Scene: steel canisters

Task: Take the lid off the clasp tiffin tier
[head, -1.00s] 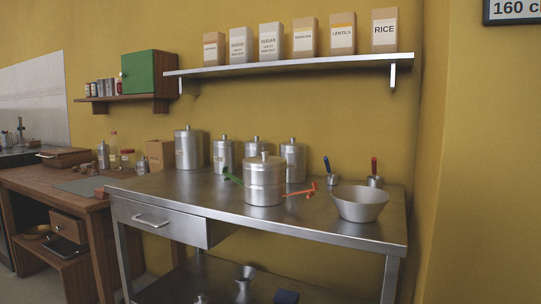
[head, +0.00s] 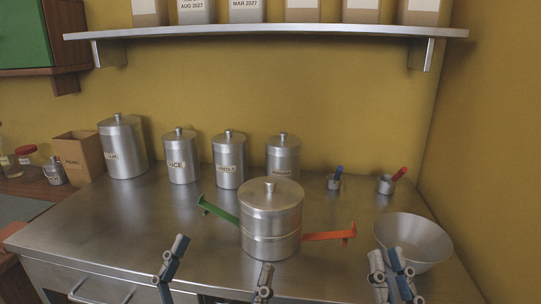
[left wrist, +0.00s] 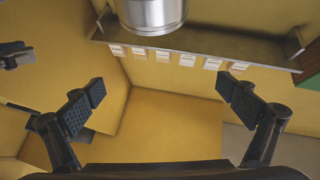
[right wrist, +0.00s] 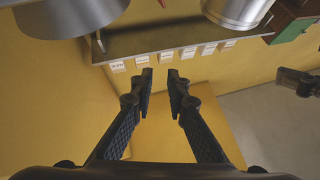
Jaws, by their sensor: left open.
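The steel tiffin tier (head: 270,222) stands upright on the steel table, its round lid (head: 271,195) on top with a small knob. A green clasp (head: 219,210) sticks out to its left and an orange clasp (head: 328,235) to its right, both swung outward. The tiffin also shows at the top of the left wrist view (left wrist: 152,14). My left gripper (head: 218,270) is wide open and empty in front of the tiffin, to its left. My right gripper (head: 389,266) is empty, its fingers a narrow gap apart, in front of the bowl.
A steel bowl (head: 412,241) stands right of the tiffin. Several lidded canisters, one of them large (head: 123,148), line the back. Two small scoops, blue-handled (head: 334,182) and red-handled (head: 387,185), stand at the back right. A shelf (head: 270,31) hangs above. The table's left front is clear.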

